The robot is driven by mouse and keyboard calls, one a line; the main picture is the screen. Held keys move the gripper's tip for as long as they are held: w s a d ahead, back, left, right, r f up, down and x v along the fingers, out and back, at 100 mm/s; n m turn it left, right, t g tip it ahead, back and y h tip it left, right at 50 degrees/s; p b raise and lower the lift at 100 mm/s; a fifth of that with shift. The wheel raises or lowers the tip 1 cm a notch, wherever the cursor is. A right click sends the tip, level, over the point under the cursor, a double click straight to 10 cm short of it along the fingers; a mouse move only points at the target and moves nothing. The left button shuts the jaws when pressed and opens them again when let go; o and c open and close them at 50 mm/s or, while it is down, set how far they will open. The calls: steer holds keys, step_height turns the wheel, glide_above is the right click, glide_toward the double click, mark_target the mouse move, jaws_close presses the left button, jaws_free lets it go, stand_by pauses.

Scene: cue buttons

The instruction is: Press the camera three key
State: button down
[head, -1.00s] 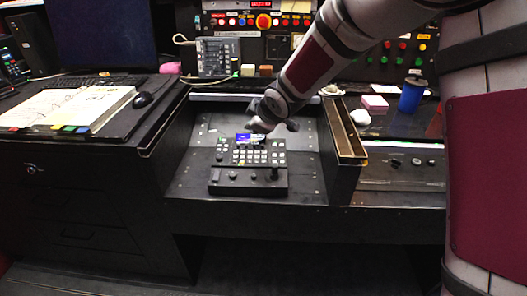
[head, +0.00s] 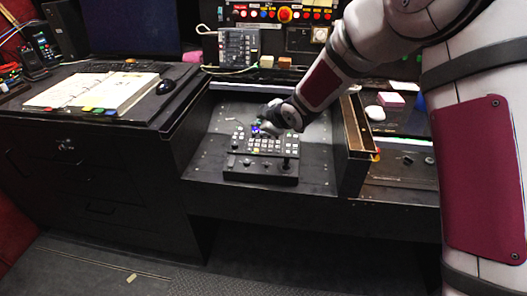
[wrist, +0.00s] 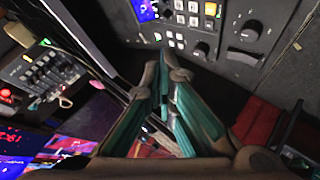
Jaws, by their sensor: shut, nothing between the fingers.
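A black control panel (head: 262,160) lies in the desk recess, with a small blue screen, rows of keys (head: 268,146) and a joystick (head: 286,163). The key labels are too small to read, so I cannot tell which is camera three. My gripper (head: 260,128) hangs over the panel's back edge near the screen, and its tips are hard to make out there. In the wrist view my gripper (wrist: 163,64) is shut and empty. The panel's keys (wrist: 192,12), knobs and part of the screen (wrist: 146,10) show beyond the fingertips, to the upper right.
An open binder (head: 92,90) and a mouse (head: 166,87) lie on the left desk. A raised wooden-edged divider (head: 356,128) stands right of the recess. A grey button box (head: 239,46) and lit switches stand behind. A pink block (head: 391,100) sits at right.

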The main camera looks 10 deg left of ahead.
steer(key=shift+w+f+b, duration=0.2)
steer(key=shift+f+b, duration=0.75)
steer(key=shift+f, duration=0.4)
steer(key=shift+w+f+b, duration=0.2)
steer(key=shift+f+b, duration=0.8)
steer(key=shift+f, duration=0.35)
steer(key=shift+w+f+b, duration=0.2)
steer(key=shift+f+b, duration=0.75)
steer(key=shift+f, duration=0.4)
steer(key=shift+f, duration=0.1)
steer(key=shift+f+b, duration=0.3)
steer(key=shift+b, duration=0.2)
steer(key=shift+w+f+b, duration=0.1)
steer(key=shift+f+b, duration=0.25)
steer(key=shift+r+p, duration=0.4)
steer(key=shift+r, duration=0.35)
steer(key=shift+r, duration=0.15)
steer(key=r+p, duration=0.1)
steer(key=r, duration=0.1)
steer(key=s+r+p, duration=0.1)
steer(key=r+p, duration=0.1)
steer(key=shift+r, duration=0.35)
